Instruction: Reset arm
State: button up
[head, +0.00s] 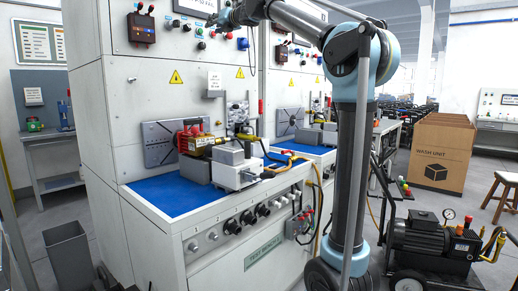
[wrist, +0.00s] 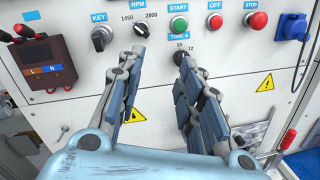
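My gripper (wrist: 162,60) is open in the wrist view, with a clear gap between its two blue-padded fingers and nothing held. It points at the upper control panel (wrist: 75,105) of the test bench. The right fingertip is close to the black TIME knob (wrist: 179,57); I cannot tell whether they touch. In the head view my gripper (head: 222,22) is small at the top, in front of the panel, and my arm (head: 352,110) reaches up and left to it.
The panel carries a KEY switch (wrist: 101,38), an RPM knob (wrist: 139,29), a green START button (wrist: 179,24) and red buttons. Below are a blue mat (head: 165,197) and a red-yellow machine (head: 195,138). A black wheeled pump (head: 425,240) and a cardboard box (head: 440,150) stand right.

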jog(key=d+f+m+t+h, duration=0.2)
jog(key=d+f+m+h, duration=0.2)
jog(key=d+f+m, duration=0.4)
jog(key=d+f+m+t+h, duration=0.1)
jog(key=d+f+m+h, duration=0.3)
jog(key=d, duration=0.7)
jog(key=s+d+f+m+g+h, duration=0.25)
jog(key=s+d+f+m, duration=0.25)
jog(key=d+f+m, duration=0.45)
jog(key=s+d+f+m+g+h, duration=0.2)
jog(key=s+d+f+m+h, duration=0.4)
jog(key=f, duration=0.7)
jog(key=s+d+f+m+g+y, duration=0.1)
jog(key=s+f+m+g, duration=0.2)
jog(key=s+f, duration=0.8)
jog(key=s+d+f+m+g+y, duration=0.1)
jog(key=s+f+m, duration=0.4)
jog(key=s+f, duration=0.6)
jog(key=s+d+f+m+g+y, duration=0.2)
jog(key=s+f+m+g, duration=0.3)
jog(key=s+f, duration=0.7)
notch_tip(320, 180, down, 9)
jog(key=shift+d+r+g, duration=0.2)
jog(key=shift+d+g, duration=0.05)
jog(key=shift+g, duration=0.2)
